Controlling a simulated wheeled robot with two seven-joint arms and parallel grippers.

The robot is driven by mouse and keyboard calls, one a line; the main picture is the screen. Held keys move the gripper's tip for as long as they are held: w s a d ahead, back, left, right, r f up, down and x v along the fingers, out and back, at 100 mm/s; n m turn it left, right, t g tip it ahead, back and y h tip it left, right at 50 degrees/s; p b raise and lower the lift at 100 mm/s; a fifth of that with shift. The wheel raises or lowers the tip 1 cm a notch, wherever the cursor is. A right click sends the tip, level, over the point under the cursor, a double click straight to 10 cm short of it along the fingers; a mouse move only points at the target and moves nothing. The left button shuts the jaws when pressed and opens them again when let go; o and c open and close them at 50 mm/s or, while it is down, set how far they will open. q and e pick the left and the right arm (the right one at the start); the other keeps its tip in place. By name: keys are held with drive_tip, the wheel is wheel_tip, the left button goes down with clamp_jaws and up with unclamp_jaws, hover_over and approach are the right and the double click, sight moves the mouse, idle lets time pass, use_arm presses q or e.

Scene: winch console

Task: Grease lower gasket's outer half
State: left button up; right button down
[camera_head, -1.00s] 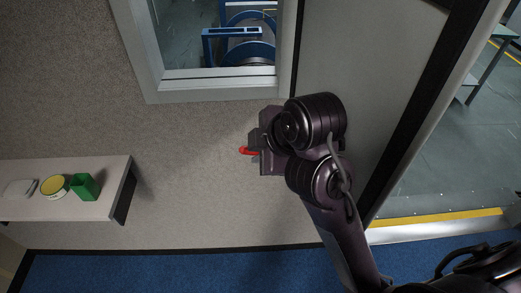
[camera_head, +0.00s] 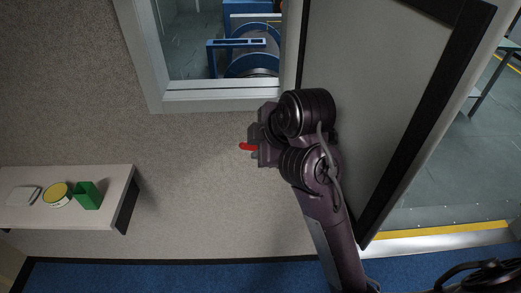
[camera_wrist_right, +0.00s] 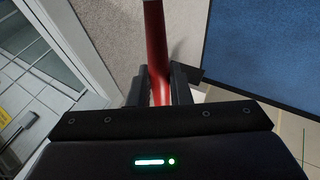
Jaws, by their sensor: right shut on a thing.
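My right gripper (camera_head: 257,146) is shut on a red rod-like handle (camera_head: 246,147), whose short end sticks out to the left in the head view. In the right wrist view the red handle (camera_wrist_right: 157,40) runs up between the two fingers (camera_wrist_right: 158,88); its working end is not clear. A pale door panel (camera_head: 365,110) stands to the right of the gripper, with a black strip (camera_head: 419,130) along its edge, which looks like a gasket. I cannot tell which part is the lower gasket, or whether it bears grease. The gripper is apart from this strip. My left gripper is out of view.
A wall shelf (camera_head: 112,205) at the left holds a yellow-topped round tin (camera_head: 57,193), an open green holder (camera_head: 88,195) and a white item (camera_head: 24,195). A window (camera_head: 222,88) is above. Blue carpet (camera_head: 180,275) lies below, and a yellow-edged threshold (camera_head: 440,233) is at the right.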

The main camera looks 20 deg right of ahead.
drive_tip(key=shift+w+d, duration=0.1)
drive_tip(key=shift+w, duration=0.5)
drive_tip(key=shift+w+d, duration=0.2)
drive_tip(key=shift+w, duration=1.25)
drive_tip(key=shift+w+d, duration=0.15)
drive_tip(key=shift+w, duration=1.35)
drive_tip(key=w, duration=0.3)
drive_tip(key=shift+d, duration=0.15)
drive_tip(key=shift+s, duration=0.15)
